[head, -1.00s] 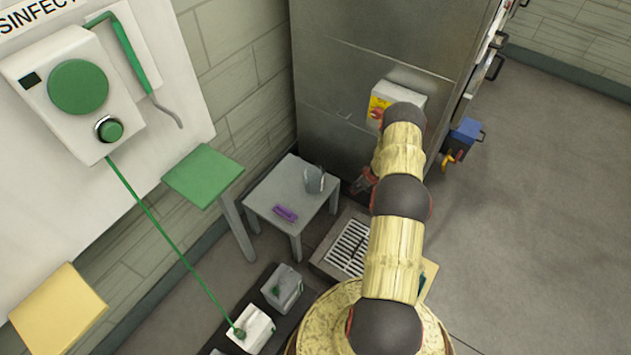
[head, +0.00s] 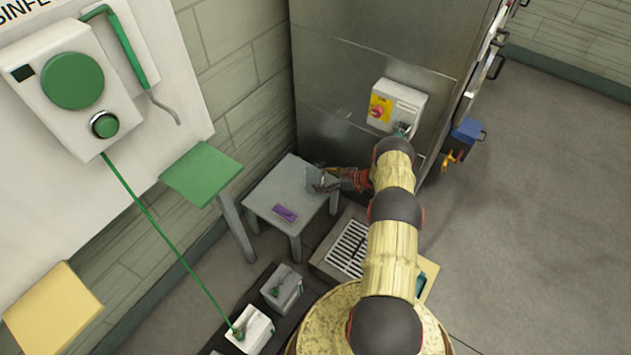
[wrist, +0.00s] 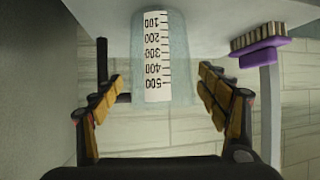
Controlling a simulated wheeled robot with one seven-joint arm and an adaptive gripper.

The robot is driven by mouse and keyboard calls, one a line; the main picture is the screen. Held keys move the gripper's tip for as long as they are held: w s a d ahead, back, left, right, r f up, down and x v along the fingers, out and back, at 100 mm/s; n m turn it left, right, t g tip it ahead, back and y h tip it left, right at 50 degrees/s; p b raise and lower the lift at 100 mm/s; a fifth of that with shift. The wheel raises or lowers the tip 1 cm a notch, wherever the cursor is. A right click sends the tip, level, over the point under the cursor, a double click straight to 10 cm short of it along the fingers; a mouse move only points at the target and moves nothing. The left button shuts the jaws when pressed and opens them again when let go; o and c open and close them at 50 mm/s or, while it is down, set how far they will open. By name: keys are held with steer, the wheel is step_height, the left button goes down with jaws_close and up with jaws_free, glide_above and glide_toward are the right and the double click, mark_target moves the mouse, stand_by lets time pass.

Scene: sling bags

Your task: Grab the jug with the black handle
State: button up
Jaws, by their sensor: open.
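The clear jug (head: 314,180) stands on the small grey table (head: 262,202) near its right edge in the head view. In the wrist view the jug (wrist: 180,60) is large, centred and upside down, with a white scale marked 100 to 500. A black bar shape (wrist: 102,62), seemingly the handle, shows to its left. My gripper (wrist: 158,78) is open, with a finger on each side of the jug and gaps visible. In the head view my gripper (head: 335,180) reaches the jug from the right and partly covers it.
A purple brush (head: 285,213) lies on the same table, also seen at right in the wrist view (wrist: 260,56). A steel cabinet (head: 345,110) with a switch box (head: 397,105) stands behind. A floor drain (head: 348,247) and white containers (head: 252,328) are in front.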

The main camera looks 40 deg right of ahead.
mark_target(317, 177)
steer(key=b+x, duration=0.2)
steer(key=x, duration=0.2)
steer(key=shift+d+f, duration=0.1)
steer(key=shift+f, duration=0.05)
steer(key=shift+w+f, duration=0.15)
steer(key=shift+w, duration=0.1)
steer(key=shift+c, duration=0.8)
steer(key=c, duration=0.7)
steer(key=shift+c, duration=0.7)
